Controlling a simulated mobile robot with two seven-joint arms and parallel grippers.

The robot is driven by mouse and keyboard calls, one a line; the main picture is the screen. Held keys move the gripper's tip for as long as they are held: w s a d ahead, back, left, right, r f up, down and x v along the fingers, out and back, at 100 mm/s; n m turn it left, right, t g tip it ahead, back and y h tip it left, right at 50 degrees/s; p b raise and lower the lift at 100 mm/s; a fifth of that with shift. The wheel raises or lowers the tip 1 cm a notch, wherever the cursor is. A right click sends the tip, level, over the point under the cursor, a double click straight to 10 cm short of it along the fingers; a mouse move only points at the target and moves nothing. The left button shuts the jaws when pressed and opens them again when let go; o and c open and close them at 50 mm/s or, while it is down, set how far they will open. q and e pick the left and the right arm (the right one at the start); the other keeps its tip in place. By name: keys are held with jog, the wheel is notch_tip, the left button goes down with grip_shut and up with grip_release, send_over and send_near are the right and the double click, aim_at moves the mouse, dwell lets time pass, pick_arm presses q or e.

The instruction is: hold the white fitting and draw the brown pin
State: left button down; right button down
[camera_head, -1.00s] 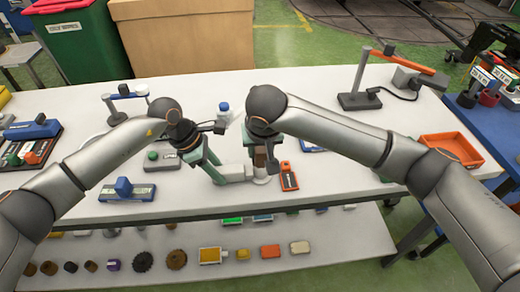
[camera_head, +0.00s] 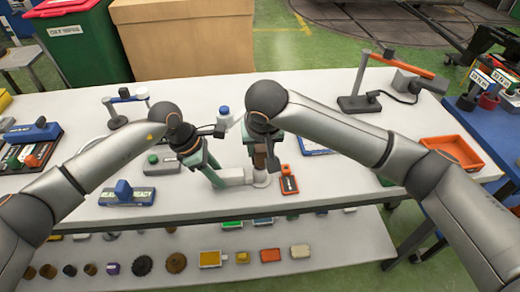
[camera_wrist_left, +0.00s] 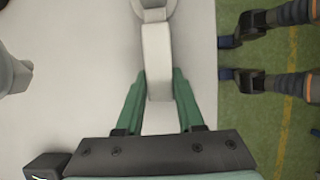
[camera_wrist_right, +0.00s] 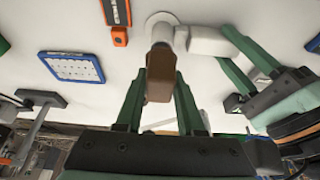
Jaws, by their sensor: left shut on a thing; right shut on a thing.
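The white fitting (camera_head: 236,176) is a pale arm with a round foot on the table's front middle. My left gripper (camera_head: 214,178) is shut on its arm; in the left wrist view the green fingers (camera_wrist_left: 158,88) sit on both sides of the white bar (camera_wrist_left: 156,55). The brown pin (camera_head: 260,158) stands over the fitting's round end. My right gripper (camera_head: 261,152) is shut on it; the right wrist view shows the pin (camera_wrist_right: 160,75) between the green fingers (camera_wrist_right: 159,88), beside the white collar (camera_wrist_right: 181,38). How deep the pin sits is hidden.
A red-orange tool (camera_head: 288,180) lies just right of the fitting. A blue-framed panel (camera_head: 316,146) lies behind it. A blue block (camera_head: 123,193) and a grey box with a green knob (camera_head: 160,161) are at left. An orange tray (camera_head: 452,151) is at right.

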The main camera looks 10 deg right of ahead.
jog(key=shift+r, duration=2.9)
jog(key=shift+r, duration=2.45)
pick_arm(q)
jog(key=shift+c, duration=2.2)
grip_release()
